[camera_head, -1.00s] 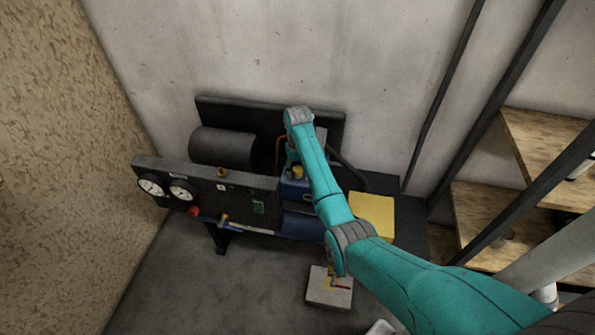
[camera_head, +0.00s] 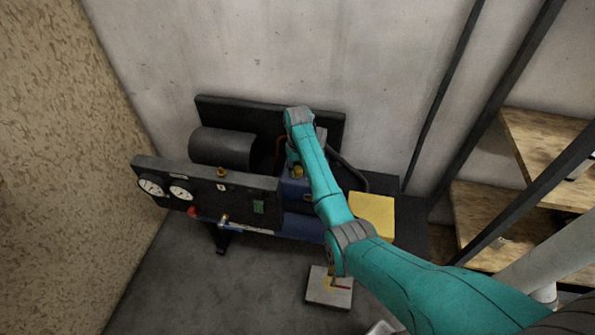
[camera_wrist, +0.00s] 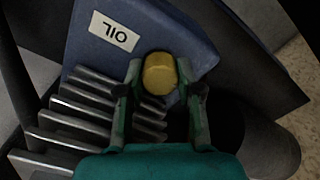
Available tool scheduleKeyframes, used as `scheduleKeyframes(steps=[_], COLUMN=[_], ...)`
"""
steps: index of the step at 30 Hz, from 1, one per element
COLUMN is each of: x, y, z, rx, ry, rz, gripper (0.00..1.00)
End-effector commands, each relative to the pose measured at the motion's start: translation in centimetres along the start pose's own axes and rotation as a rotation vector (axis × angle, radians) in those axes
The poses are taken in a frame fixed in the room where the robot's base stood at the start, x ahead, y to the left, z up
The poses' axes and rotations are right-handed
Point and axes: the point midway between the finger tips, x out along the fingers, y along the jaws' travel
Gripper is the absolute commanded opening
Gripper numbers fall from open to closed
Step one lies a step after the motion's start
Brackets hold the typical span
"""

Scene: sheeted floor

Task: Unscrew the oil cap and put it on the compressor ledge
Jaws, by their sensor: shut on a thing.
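The oil cap (camera_wrist: 160,74) is a round yellow cap on the blue compressor housing (camera_wrist: 185,45), next to a white label reading OIL (camera_wrist: 114,31). My gripper (camera_wrist: 160,82) is shut on it, one finger on each side. In the head view, the cap (camera_head: 297,172) shows small and yellow under the end of my arm, which hides much of the gripper. I cannot tell whether the cap is still threaded in. A flat yellow square (camera_head: 372,214) lies on the dark surface right of my arm; I cannot tell whether this is the ledge.
Metal fins (camera_wrist: 75,115) lie close to the left finger. A black panel with gauges (camera_head: 180,190) stands at the front, with a dark cylinder (camera_head: 222,148) behind it. A pale box (camera_head: 322,296) is on the floor. Wooden shelves (camera_head: 490,215) are at the right.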

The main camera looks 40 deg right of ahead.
Motion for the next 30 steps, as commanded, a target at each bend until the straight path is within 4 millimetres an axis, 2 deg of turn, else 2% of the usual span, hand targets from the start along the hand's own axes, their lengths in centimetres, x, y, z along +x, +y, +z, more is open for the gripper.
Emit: scheduleKeyframes(steps=[30], x=[0.03], y=[0.0], z=[0.01], rx=[-1.157], ry=[0.0], rz=[-0.001], gripper=[0.0])
